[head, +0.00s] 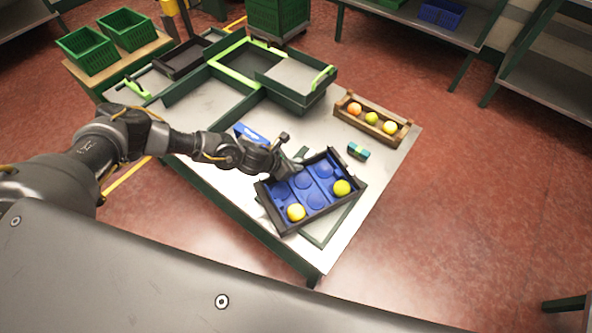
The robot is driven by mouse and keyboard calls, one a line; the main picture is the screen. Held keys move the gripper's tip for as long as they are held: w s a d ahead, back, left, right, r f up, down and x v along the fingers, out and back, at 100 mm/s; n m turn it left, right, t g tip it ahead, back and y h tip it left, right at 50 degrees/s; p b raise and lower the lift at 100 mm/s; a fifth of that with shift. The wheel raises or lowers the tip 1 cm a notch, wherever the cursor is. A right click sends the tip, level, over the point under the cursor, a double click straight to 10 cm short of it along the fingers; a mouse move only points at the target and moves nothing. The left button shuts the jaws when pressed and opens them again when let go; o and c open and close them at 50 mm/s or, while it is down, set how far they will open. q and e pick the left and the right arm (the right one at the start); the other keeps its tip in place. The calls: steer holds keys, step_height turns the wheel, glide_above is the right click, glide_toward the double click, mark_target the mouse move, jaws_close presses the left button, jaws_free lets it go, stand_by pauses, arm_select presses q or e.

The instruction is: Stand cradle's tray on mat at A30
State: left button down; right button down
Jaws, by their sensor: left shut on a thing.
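The tray (318,197) is blue with round pockets and dark walls. It holds one yellow fruit (296,212) at the near left and another yellow fruit (342,187) at the right. My left gripper (291,168) is shut on the tray's far left side; its fingertips are partly hidden. A green-edged outline (318,241), perhaps the mat, shows on the table under the tray's near right side. I cannot tell whether the tray touches it. I cannot read an A30 label or single out a cradle. My right gripper is out of view.
A blue sign (250,133) stands behind my left wrist. Green-edged trays (240,85) fill the back. The table's near right corner is clear.

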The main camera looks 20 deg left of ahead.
arm_select(q)
steer(key=s+r, duration=0.1)
steer(key=r, duration=0.1)
steer(key=s+r, duration=0.1)
steer(key=s+a+r, duration=0.1)
steer(key=s+r, duration=0.1)
steer(key=shift+s+r, duration=0.1)
steer(key=shift+r, duration=0.25)
steer(key=s+a+r+b, duration=0.1)
steer(key=s+r+b, duration=0.1)
steer(key=s+r, duration=0.3)
steer(key=s, duration=0.4)
steer(key=shift+s+a, duration=0.3)
steer(key=w+d+r+n+t+y, duration=0.1)
steer(key=w+d+r+n, duration=0.1)
steer(key=w+r, duration=0.7)
steer(key=w+a+r+n+y, duration=0.2)
steer(key=a+r+n, duration=0.1)
steer(key=r, duration=0.6)
steer(key=w+a+r+n+t+y, duration=0.1)
steer(key=w+a+r+n+y, duration=0.1)
steer(key=r, duration=0.7)
steer(key=shift+w+a+r+n+t+y, duration=0.2)
steer(key=shift+a+r+n+t+y, duration=0.1)
steer(key=shift+a+n+y, duration=0.55)
steer(key=shift+a+f, duration=0.1)
steer(key=shift+a, duration=0.1)
